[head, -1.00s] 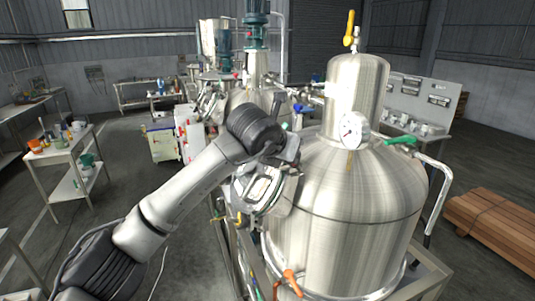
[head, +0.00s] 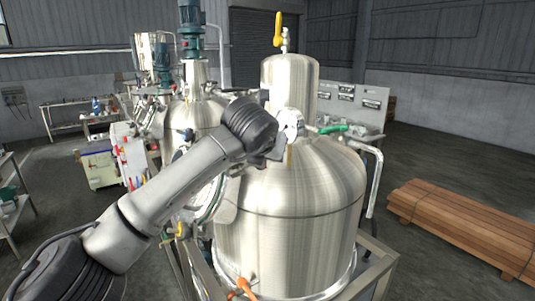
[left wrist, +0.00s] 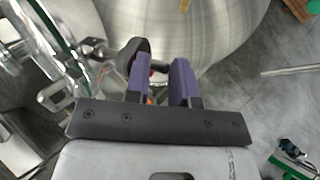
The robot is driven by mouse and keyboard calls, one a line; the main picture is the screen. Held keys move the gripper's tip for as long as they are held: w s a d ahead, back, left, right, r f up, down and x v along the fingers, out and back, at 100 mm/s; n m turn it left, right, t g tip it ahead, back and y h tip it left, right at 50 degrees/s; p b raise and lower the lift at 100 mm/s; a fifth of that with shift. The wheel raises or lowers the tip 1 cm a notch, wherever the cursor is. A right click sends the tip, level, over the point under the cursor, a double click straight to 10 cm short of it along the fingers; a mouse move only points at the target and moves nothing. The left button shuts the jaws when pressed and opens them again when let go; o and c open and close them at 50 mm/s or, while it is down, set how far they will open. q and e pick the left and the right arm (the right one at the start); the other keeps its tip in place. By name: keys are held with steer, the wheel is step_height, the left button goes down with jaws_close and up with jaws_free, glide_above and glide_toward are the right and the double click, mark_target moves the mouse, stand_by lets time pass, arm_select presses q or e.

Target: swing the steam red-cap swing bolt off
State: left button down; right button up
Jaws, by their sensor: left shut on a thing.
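The steel tank (head: 290,200) stands in front of me, with a domed column and a gauge (head: 291,123) on top. My left arm reaches to its left shoulder; the wrist hides the fingertips in the head view. In the left wrist view my left gripper (left wrist: 161,78) has its two purple fingers close together, shut on a small part. A bit of red (left wrist: 151,72) shows between the fingers, consistent with the red-cap swing bolt; the rest is mostly hidden. A dark rounded part (left wrist: 132,50) sits beside the left finger. My right gripper is out of view.
A round glass cover (left wrist: 50,25) with metal clamps lies close to the left of the gripper. A green-handled valve (head: 333,129) and bent pipe are on the tank's right. A lumber stack (head: 460,225) lies right; open floor surrounds it.

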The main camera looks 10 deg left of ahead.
arm_select(q)
steer(key=shift+w+a+f, duration=0.2)
steer(key=shift+f, duration=0.2)
steer(key=shift+w+a+f, duration=0.15)
steer(key=shift+f, duration=0.2)
steer(key=c, duration=1.2)
jaws_free()
steer(key=shift+w+d+r+b+v, duration=0.15)
steer(key=shift+b+v, duration=0.55)
steer(key=shift+v, duration=1.8)
steer(key=shift+d+r+b+v, duration=0.15)
steer(key=shift+b+v, duration=0.55)
steer(key=shift+v, duration=1.8)
steer(key=shift+w+d+r+b+v, duration=0.2)
steer(key=shift+b+v, duration=0.5)
steer(key=shift+v, duration=1.85)
steer(key=shift+s+f, duration=0.15)
steer(key=shift+d, duration=0.1)
